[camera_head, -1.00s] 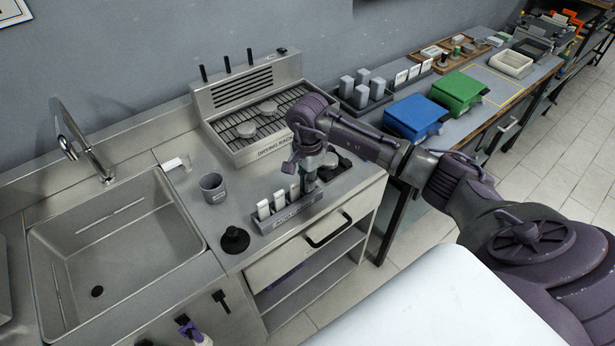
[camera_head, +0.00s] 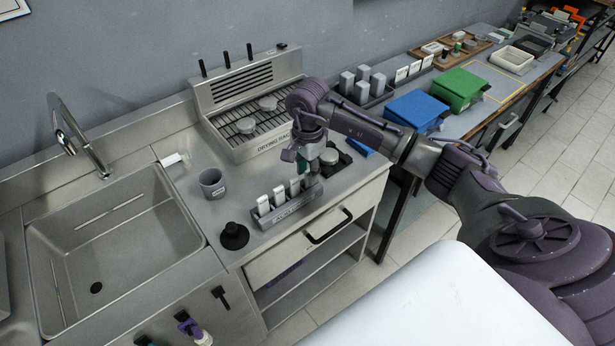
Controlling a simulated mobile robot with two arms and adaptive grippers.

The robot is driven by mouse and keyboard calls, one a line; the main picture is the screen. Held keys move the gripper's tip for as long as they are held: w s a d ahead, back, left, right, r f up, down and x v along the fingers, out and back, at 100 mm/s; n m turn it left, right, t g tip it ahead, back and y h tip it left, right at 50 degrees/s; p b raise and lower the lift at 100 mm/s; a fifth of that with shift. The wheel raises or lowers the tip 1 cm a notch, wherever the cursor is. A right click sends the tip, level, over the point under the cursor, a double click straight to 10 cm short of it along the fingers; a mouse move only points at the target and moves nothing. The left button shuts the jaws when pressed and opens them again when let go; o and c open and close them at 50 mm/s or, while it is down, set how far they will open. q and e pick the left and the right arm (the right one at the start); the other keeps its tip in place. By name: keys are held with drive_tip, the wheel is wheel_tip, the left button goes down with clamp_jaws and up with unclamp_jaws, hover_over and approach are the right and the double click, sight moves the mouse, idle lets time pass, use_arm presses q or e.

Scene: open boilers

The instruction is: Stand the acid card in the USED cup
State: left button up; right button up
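A grey cup (camera_head: 212,184) stands upright on the steel counter, right of the sink; no writing on it is legible, and I see no card standing up out of it. A grey rack (camera_head: 290,211) near the counter's front edge holds several white cards (camera_head: 279,197) upright in a row. I cannot read which is the acid card. My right gripper (camera_head: 305,172) points down just above the rack's right end, close to the rightmost card. Its fingertips are small and partly hidden, so I cannot tell whether it is open or shut. My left gripper is not in view.
A drying rack (camera_head: 262,120) stands behind the cup. A black round knob-like object (camera_head: 234,236) sits left of the card rack. The sink (camera_head: 110,240) is at left. Blue (camera_head: 416,110) and green (camera_head: 458,88) boxes stand on the bench at right.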

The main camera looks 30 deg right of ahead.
wheel_tip(320, 180, up, 9)
drive_tip(key=b, duration=0.2)
drive_tip(key=shift+r+b, duration=0.1)
drive_tip(key=shift+b, duration=0.3)
drive_tip(key=shift+r, duration=0.4)
drive_tip(key=shift+a+f, duration=0.1)
